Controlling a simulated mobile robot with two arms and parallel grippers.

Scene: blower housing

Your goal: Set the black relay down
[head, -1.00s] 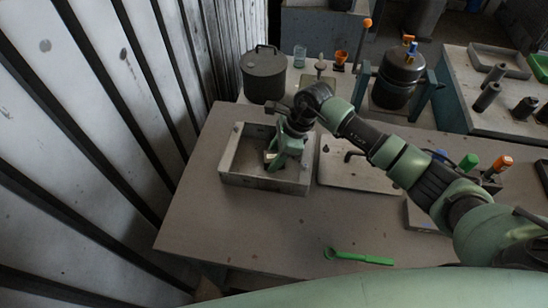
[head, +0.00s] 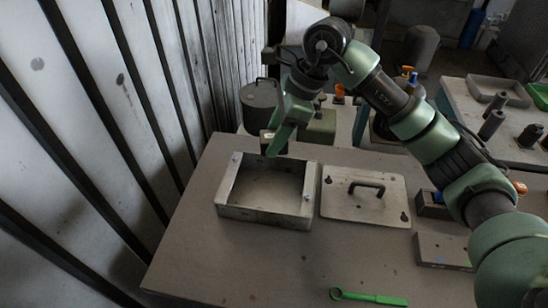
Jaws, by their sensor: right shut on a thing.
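The relay is held up, apart from the housing. The housing looks empty inside. My left gripper is out of view.
A flat cover plate with a black handle (head: 345,202) lies right of the housing. A green wrench (head: 368,297) lies at the table's front. A dark canister (head: 260,103) stands behind. The table (head: 200,262) is bare at front left.

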